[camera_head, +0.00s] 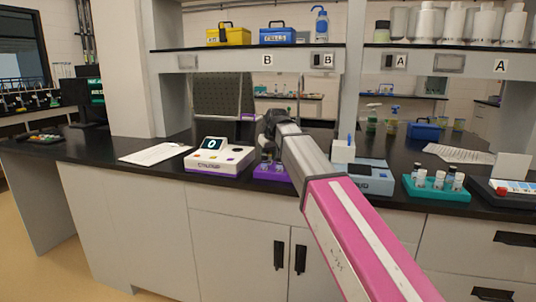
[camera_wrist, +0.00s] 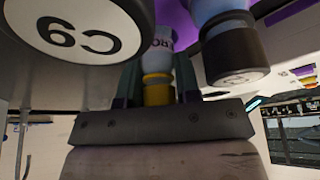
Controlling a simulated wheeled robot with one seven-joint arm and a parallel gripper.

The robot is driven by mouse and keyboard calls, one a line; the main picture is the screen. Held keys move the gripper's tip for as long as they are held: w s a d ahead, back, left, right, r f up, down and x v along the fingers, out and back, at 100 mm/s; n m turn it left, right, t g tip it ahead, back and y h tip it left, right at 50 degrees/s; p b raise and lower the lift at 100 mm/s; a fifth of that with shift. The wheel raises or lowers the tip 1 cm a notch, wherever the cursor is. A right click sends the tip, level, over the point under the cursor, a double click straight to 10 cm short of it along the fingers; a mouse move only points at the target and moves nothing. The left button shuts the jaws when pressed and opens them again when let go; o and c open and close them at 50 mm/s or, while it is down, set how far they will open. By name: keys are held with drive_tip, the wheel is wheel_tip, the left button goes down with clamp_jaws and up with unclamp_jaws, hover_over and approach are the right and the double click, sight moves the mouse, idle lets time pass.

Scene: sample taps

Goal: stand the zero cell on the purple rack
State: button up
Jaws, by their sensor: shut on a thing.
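My gripper (camera_wrist: 157,85) is shut on the zero cell (camera_wrist: 159,60), a pale blue vial with a yellow band and dark lettering that ends in "RO". The purple rack (camera_head: 270,173) is on the bench in the head view, partly hidden behind my arm. My gripper is at or above the rack there, and the cell is hidden. I cannot tell whether the cell touches the rack.
A dark-capped vial (camera_wrist: 232,52) is close to the right of the held cell. A round white face marked "C9" (camera_wrist: 78,28) is close on the left. A white instrument showing "0" (camera_head: 218,157) stands left of the rack. A blue-grey device (camera_head: 372,178) and teal rack (camera_head: 437,190) stand right.

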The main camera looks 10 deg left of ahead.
drive_tip(key=shift+f, duration=0.15)
drive_tip(key=o, duration=1.5)
drive_tip(key=v, duration=0.7)
drive_tip(key=shift+w, duration=0.1)
idle(0.6)
